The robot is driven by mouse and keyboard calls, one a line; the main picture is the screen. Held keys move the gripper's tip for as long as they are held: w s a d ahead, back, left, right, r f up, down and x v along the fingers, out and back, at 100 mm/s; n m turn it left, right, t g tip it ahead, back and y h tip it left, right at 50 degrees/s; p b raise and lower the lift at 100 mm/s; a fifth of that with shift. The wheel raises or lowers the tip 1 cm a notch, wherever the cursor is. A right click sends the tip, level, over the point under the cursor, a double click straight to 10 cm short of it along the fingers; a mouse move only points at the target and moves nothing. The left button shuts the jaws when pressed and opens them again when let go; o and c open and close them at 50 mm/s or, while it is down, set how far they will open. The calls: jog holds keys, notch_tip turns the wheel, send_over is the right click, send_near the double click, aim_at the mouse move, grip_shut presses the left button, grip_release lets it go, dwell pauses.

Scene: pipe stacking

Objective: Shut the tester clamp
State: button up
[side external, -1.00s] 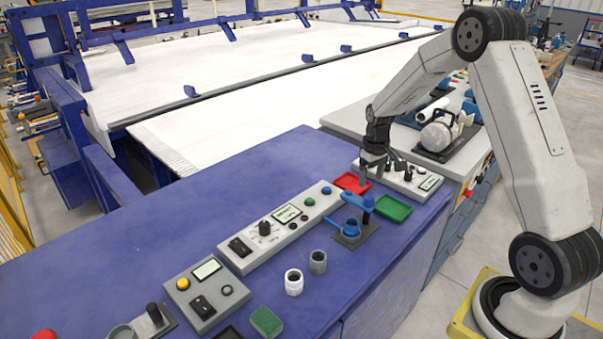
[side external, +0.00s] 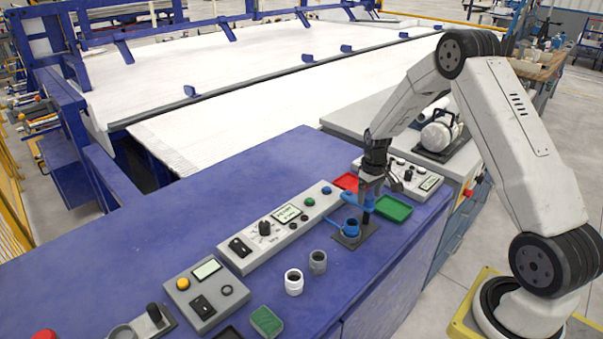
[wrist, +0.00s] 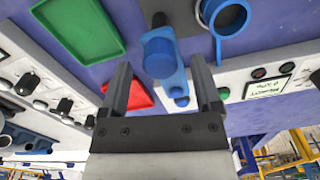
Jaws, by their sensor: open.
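The tester clamp (side external: 352,228) is a blue ring-shaped holder on a dark plate, with a blue arm and a dark post beside it. In the wrist view, the blue clamp arm (wrist: 162,58) lies between my two fingers, with a gap visible on both sides. The blue ring (wrist: 232,18) is to the right of the fingers there. My gripper (wrist: 162,82) is open and holds nothing. In the side view, my gripper (side external: 376,190) is low over the post and the arm's end, partly hiding them. I cannot tell whether a finger touches the arm.
A red tray (side external: 345,181) and a green tray (side external: 393,209) flank the clamp. Control boxes (side external: 270,228) stand behind and to the left. A white pipe piece (side external: 293,282) and a grey one (side external: 318,262) stand in front.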

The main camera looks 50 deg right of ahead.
jog(key=shift+f, duration=0.75)
grip_shut()
dwell(1.0)
